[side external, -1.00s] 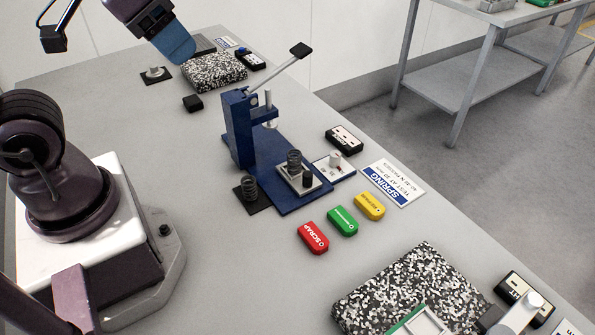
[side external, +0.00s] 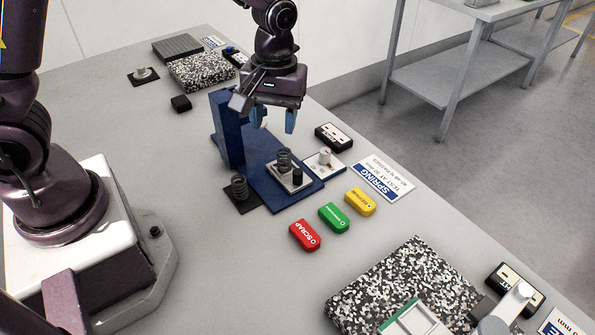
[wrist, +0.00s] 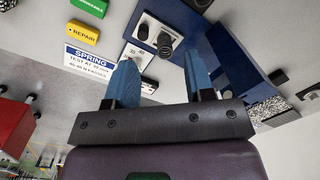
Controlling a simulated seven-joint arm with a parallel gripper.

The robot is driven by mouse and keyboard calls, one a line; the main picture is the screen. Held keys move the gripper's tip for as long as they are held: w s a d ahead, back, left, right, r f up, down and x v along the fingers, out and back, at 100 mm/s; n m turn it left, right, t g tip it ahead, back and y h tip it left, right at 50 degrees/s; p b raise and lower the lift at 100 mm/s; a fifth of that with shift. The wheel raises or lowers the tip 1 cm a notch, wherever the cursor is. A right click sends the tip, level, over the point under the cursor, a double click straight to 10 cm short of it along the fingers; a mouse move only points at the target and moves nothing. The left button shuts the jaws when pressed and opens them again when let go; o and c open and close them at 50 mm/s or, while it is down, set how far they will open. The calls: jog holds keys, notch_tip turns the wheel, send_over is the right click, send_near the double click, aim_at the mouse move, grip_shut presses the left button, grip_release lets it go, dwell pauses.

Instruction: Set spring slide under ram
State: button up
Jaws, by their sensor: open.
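The spring slide (side external: 304,186), a light metal plate, lies on the front part of the blue press base (side external: 270,197). It carries an upright dark coil spring (side external: 284,160) and a black knob (side external: 298,177). The wrist view also shows the slide (wrist: 150,22) and spring (wrist: 166,46). The blue press column (side external: 228,135) stands behind it. The ram is hidden behind my gripper in the side view. My gripper (side external: 274,120) is open and empty, fingers down, above and behind the slide beside the column. Its blue fingers (wrist: 160,75) stand apart in the wrist view, touching nothing visible.
A second spring (side external: 239,187) stands on a black mat left of the slide. A white-topped gauge block (side external: 325,163) sits to its right. Red (side external: 304,235), green (side external: 333,218) and yellow (side external: 360,202) tags lie in front. A spring label card (side external: 384,181) lies right.

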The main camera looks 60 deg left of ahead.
aim_at(297, 171)
jog(key=w+f+n, duration=0.1)
jog(key=f+n, duration=0.1)
jog(key=f, duration=0.3)
jog(key=w+f+n, duration=0.2)
jog(key=f+n, duration=0.1)
jog(key=f, duration=0.2)
jog(key=w+f+n, duration=0.1)
jog(key=f+n, duration=0.1)
jog(key=f, duration=0.3)
jog(key=shift+w+d+f+n+t, duration=0.15)
jog(key=shift+w+f+n+t, duration=0.15)
jog(key=shift+t, duration=0.1)
grip_shut()
